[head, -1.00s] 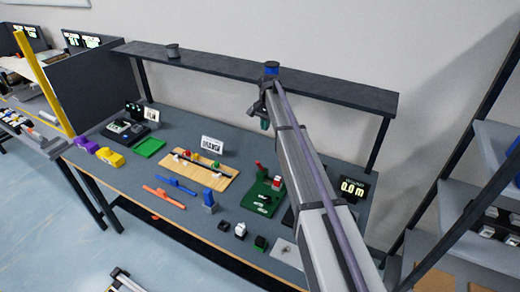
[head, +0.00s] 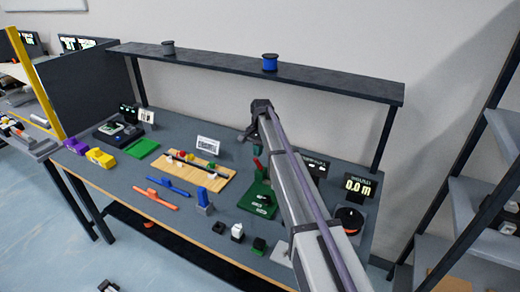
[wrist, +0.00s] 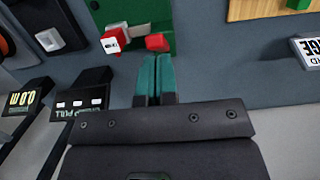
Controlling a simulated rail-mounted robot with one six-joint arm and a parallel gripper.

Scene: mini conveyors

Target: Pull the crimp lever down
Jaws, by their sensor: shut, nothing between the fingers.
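The green crimp station (head: 250,203) stands on the bench below my arm. A red lever end (head: 257,164) rises at its back, next to my forearm, which hides part of the station. In the wrist view the green base (wrist: 184,28) is at the top, with a red lever end (wrist: 157,42) just beyond my fingertips. A second red piece with a white face (wrist: 113,40) is to its left. My gripper (wrist: 154,60) has its teal fingers together and empty, pointing at the red end; I cannot tell whether they touch. My gripper (head: 244,136) also shows above the bench.
A small display (head: 356,187) and a dark round device (head: 349,220) stand right of the arm. A wooden board (head: 205,179) with coloured pieces lies to the left. A shelf (head: 320,84) with two spools spans the back.

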